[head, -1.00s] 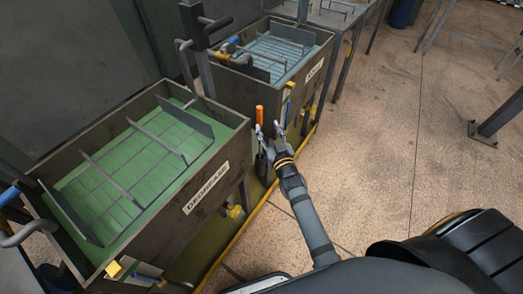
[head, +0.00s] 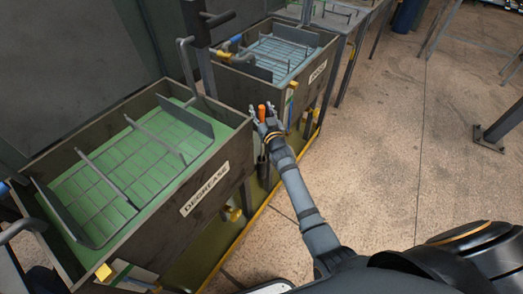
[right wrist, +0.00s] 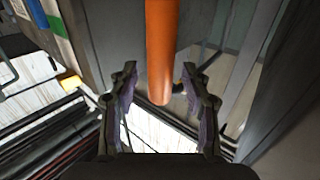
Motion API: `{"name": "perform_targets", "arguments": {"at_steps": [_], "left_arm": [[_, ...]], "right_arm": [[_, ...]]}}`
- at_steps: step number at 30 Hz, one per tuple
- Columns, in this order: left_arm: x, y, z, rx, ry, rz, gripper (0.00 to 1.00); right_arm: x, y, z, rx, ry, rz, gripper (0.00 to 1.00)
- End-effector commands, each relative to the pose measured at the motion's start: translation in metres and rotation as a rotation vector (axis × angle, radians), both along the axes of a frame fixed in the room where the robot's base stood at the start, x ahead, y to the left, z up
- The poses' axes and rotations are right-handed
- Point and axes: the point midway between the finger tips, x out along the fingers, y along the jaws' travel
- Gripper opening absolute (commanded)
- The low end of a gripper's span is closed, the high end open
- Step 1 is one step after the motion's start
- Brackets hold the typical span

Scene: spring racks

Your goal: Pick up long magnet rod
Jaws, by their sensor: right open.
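The long magnet rod, with an orange handle (head: 262,111), stands upright in the gap between the two tanks in the head view. In the right wrist view its orange handle (right wrist: 161,45) comes down from the top edge and ends in a rounded tip between the fingers. My right gripper (head: 261,116) is open at the handle, one finger on each side. In the right wrist view the open right gripper (right wrist: 159,72) shows clear space on both sides of the handle. The rod's lower part is hard to make out. My left gripper is not in view.
The degrease tank (head: 160,206), with green liquid and a rack, stands on the left. A second tank (head: 298,92) with pale blue liquid stands behind. A yellow edge (head: 236,248) runs along the floor. Open floor (head: 385,150) lies on the right.

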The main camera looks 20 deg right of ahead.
Motion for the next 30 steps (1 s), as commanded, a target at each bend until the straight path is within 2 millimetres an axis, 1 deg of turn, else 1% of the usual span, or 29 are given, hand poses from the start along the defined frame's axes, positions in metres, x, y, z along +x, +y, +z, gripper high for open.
{"name": "perform_targets", "arguments": {"at_steps": [2, 5, 12, 13, 30], "left_arm": [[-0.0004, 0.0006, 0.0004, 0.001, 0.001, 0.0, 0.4], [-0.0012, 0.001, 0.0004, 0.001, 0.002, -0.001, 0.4], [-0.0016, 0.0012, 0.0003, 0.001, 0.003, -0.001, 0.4], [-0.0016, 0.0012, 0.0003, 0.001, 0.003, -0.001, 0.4], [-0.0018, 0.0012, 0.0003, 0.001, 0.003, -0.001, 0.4]], "right_arm": [[-0.0003, 0.0, 0.0003, 0.0, 0.0, 0.0, 0.48], [-0.0004, 0.0, 0.0003, 0.0, 0.0, 0.0, 0.36], [-0.0006, 0.0001, 0.0001, 0.001, 0.0, 0.0, 0.03], [-0.0006, 0.0001, 0.0001, 0.001, 0.0, 0.0, 0.0], [-0.0006, 0.0001, 0.0002, 0.001, 0.0, 0.0, 0.0]]}}
